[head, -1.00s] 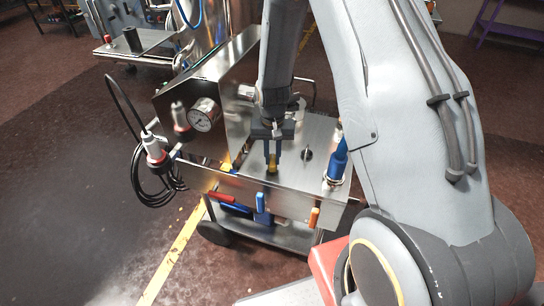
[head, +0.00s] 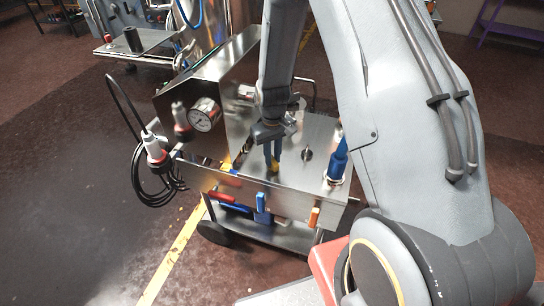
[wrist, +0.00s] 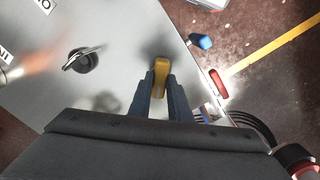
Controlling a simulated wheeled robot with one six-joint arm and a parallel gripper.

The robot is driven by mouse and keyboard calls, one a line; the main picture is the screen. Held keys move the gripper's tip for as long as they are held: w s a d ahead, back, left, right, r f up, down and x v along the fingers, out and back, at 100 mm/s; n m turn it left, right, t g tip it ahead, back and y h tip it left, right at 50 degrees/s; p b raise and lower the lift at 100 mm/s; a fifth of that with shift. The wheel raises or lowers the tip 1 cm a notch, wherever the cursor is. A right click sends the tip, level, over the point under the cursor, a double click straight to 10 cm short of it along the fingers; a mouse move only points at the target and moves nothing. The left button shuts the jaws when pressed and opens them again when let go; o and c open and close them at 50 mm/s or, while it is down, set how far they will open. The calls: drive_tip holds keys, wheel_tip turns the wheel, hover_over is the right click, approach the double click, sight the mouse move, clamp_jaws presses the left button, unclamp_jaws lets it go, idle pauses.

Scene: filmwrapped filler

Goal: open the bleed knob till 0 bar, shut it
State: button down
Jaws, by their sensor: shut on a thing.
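A yellow knob (wrist: 160,74) stands on the steel top plate of the cart, and it also shows low between my fingertips in the head view (head: 274,167). My gripper (head: 272,160) points down at it and is shut on it; the wrist view shows a finger on each side of the knob (wrist: 161,92). The round pressure gauge (head: 204,115) is on the steel panel to the left. Its needle is too small to read surely.
A black knob (wrist: 83,60) stands on the same plate, beside the yellow one. A blue-based fitting (head: 337,165) is at the plate's right. Blue (head: 261,200) and orange (head: 314,216) handles stick out in front. A cable with a red-and-white connector (head: 154,150) hangs at the left.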

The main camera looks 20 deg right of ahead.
drive_tip(key=shift+w+r, duration=0.1)
drive_tip(key=shift+w, duration=0.1)
drive_tip(key=c, duration=1.6)
unclamp_jaws()
drive_tip(key=shift+s, duration=0.1)
drive_tip(key=shift+c, duration=0.2)
wheel_tip(320, 180, up, 7)
drive_tip(key=shift+r+b, duration=0.1)
drive_tip(key=shift+b, duration=0.65)
drive_tip(key=shift+r, duration=0.25)
